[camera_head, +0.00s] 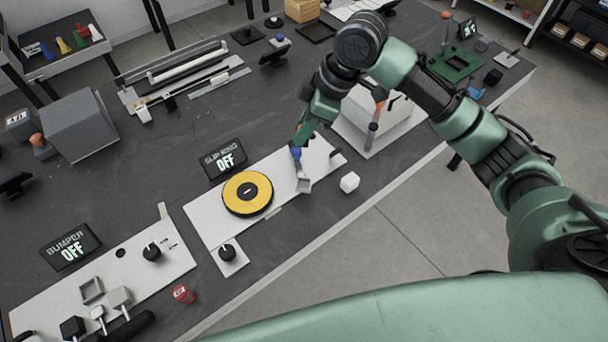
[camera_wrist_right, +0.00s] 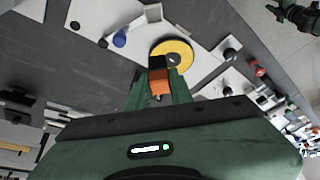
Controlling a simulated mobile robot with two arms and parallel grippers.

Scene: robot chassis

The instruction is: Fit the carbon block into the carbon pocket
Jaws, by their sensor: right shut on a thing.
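My right gripper (camera_head: 301,141) is low over the white slip ring panel (camera_head: 200,222), near its far right part. In the right wrist view, its two green fingers (camera_wrist_right: 159,92) are shut on a small block with an orange body and dark end (camera_wrist_right: 159,80), which I take as the carbon block. The head view does not show this block clearly. A small grey square piece (camera_head: 304,186) at the panel's front edge looks like the carbon pocket; its opening is not clear. A green arm part, perhaps my left gripper (camera_wrist_right: 294,15), shows in the wrist view's corner.
A yellow ring (camera_head: 237,204) with a black centre lies left of the gripper. A blue round piece (camera_head: 296,153) is close by the fingers. A white cube (camera_head: 349,182) sits to the right. A black dial (camera_head: 227,252) and an OFF display (camera_head: 224,159) stand nearby.

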